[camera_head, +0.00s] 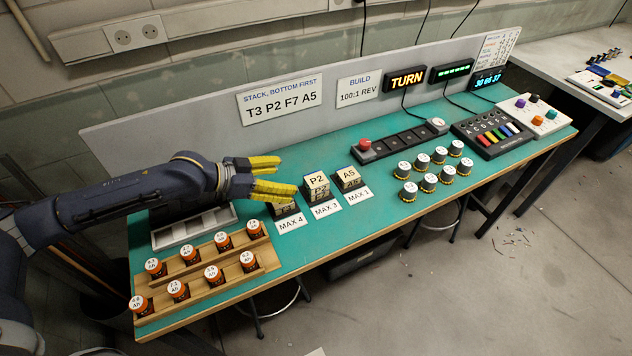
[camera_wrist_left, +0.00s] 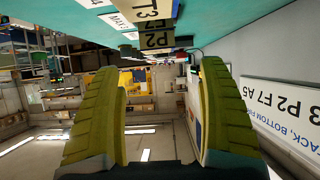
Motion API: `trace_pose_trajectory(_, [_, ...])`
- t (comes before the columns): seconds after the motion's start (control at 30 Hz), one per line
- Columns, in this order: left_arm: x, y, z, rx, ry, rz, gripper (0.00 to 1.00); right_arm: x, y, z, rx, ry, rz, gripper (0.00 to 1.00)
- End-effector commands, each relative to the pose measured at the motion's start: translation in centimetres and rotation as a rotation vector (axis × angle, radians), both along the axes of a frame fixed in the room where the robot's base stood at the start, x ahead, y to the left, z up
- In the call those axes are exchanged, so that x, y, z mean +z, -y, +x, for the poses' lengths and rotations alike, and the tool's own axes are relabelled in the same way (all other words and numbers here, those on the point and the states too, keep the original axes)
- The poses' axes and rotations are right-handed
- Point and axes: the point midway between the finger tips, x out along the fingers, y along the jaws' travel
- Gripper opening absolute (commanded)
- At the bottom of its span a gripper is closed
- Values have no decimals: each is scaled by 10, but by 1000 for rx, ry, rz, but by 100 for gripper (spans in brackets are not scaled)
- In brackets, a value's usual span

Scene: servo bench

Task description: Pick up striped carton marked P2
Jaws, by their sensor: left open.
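The carton marked P2 (camera_head: 317,181) is on top of a short dark-and-tan stack behind the MAX 3 card, right of my left gripper. In the left wrist view, which appears upside down, a P2 label (camera_wrist_left: 157,41) shows between and beyond the fingertips. A T3 label (camera_wrist_left: 150,12) shows near the top edge there. My left gripper (camera_head: 286,176) has yellow ribbed fingers spread apart, with nothing between them. It hovers just left of the P2 stack and partly hides a carton (camera_head: 285,210) behind the MAX 4 card. My right gripper is out of view.
An A5 carton stack (camera_head: 348,178) stands just right of P2. Orange-capped jars (camera_head: 212,274) fill a wooden rack at the front left. White-topped jars (camera_head: 421,160) stand to the right. A sign panel (camera_head: 279,101) runs along the back. Green bench (camera_head: 380,210) is clear at the front.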

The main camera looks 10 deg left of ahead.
Motion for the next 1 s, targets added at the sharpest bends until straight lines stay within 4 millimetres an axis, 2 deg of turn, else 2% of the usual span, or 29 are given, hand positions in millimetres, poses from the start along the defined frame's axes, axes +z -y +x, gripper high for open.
trace_pose_trajectory(0.23, [-17,28,18,0,-1,-2,76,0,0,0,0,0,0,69])
trace_pose_trajectory(0.63, [-28,44,28,0,-1,1,76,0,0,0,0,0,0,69])
trace_pose_trajectory(1.0, [-45,76,46,0,0,0,76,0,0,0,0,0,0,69])
